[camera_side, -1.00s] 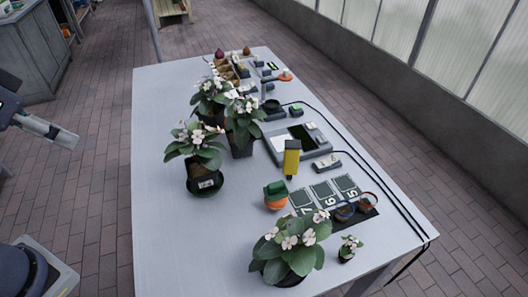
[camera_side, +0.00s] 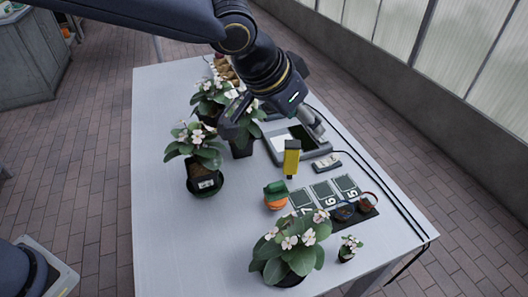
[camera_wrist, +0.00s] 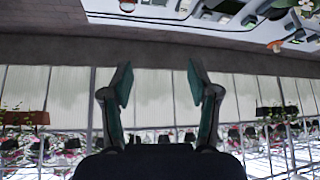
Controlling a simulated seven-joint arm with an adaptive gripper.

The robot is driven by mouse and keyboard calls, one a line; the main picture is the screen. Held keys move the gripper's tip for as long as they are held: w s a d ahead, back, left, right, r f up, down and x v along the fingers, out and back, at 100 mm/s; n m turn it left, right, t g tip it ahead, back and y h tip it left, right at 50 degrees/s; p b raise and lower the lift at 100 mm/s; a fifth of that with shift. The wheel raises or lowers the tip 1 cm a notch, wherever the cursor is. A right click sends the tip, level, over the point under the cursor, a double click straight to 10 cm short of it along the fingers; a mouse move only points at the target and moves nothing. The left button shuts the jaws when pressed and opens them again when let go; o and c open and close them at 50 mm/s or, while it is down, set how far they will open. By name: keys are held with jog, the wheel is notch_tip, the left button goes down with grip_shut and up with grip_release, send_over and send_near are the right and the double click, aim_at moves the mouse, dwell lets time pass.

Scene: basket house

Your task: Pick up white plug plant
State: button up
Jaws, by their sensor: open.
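A small plant with white flowers in a small dark pot (camera_side: 347,250) stands at the front right of the table; it looks like the white plug plant. Larger white-flowered plants stand at the table's front (camera_side: 290,250), at the left (camera_side: 197,155) and behind, the rear ones partly covered by my arm. My gripper (camera_wrist: 160,85) is open and empty in the wrist view, its fingers wide apart against windows. In the side view my wrist is above the rear half of the table, well away from the small plant; my fingertips are not clear there.
Numbered cards (camera_side: 325,193) lie behind the small plant, beside rings on a dark mat (camera_side: 366,207). A yellow-black block (camera_side: 291,157), an orange-green object (camera_side: 275,195) and a grey device (camera_side: 275,147) stand farther back. Black cables run along the right edge. The table's left front is bare.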

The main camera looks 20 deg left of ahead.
jog(key=s+d+f+m+g, duration=0.1)
jog(key=s+d+f, duration=0.2)
jog(key=d+f, duration=0.3)
jog(key=m+g, duration=0.2)
send_near(345, 250)
jog(key=x, duration=0.5)
jog(key=shift+d, duration=0.3)
jog(key=x, duration=0.6)
jog(key=shift+a, duration=0.3)
jog(key=c, duration=1)
